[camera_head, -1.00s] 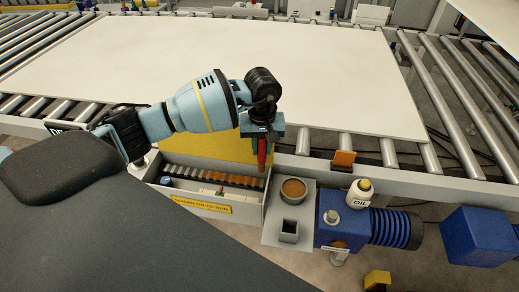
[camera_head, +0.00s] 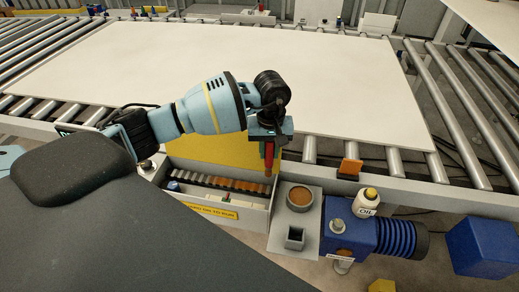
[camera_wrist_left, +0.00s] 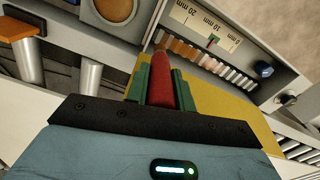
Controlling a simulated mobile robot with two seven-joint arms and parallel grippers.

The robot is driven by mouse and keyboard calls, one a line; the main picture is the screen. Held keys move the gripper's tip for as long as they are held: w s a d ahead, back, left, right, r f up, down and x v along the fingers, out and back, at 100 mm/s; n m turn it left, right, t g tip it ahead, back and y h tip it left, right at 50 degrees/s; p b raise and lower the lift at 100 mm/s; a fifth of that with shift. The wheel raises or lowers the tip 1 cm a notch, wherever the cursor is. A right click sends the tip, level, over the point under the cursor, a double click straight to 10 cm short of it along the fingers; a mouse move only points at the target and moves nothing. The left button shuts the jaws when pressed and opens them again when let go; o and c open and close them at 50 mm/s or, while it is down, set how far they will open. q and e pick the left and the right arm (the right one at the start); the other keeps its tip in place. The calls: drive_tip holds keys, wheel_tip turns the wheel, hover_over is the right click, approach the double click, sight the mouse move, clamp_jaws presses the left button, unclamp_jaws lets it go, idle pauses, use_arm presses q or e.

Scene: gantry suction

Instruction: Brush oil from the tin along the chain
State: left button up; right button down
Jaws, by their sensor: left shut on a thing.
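My left gripper (camera_head: 268,145) is shut on a red-handled brush (camera_head: 268,158), pointing downward. In the left wrist view the green fingers (camera_wrist_left: 161,82) clasp the red handle (camera_wrist_left: 165,90), and the brush's tip is near the orange end of the chain (camera_wrist_left: 205,58). I cannot tell whether the tip touches it. My right gripper is not in view.
An oil bottle (camera_head: 366,203) stands on the blue motor (camera_head: 350,240), right of the tin. A square empty holder (camera_head: 294,238) is in front of the tin. A yellow panel (camera_head: 225,152) rises behind the chain. A large pale board (camera_head: 300,75) lies on the rollers behind.

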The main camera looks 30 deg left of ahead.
sight(271, 159)
use_arm(q)
drive_tip(key=s+d+r+m, duration=0.2)
drive_tip(key=s+d+m, duration=0.1)
drive_tip(key=s, duration=0.3)
drive_tip(key=s+d+r+m, duration=0.3)
drive_tip(key=s, duration=0.4)
drive_tip(key=shift+s+r+m, duration=0.15)
drive_tip(key=shift+r+m, duration=0.2)
drive_tip(key=shift+m, duration=0.05)
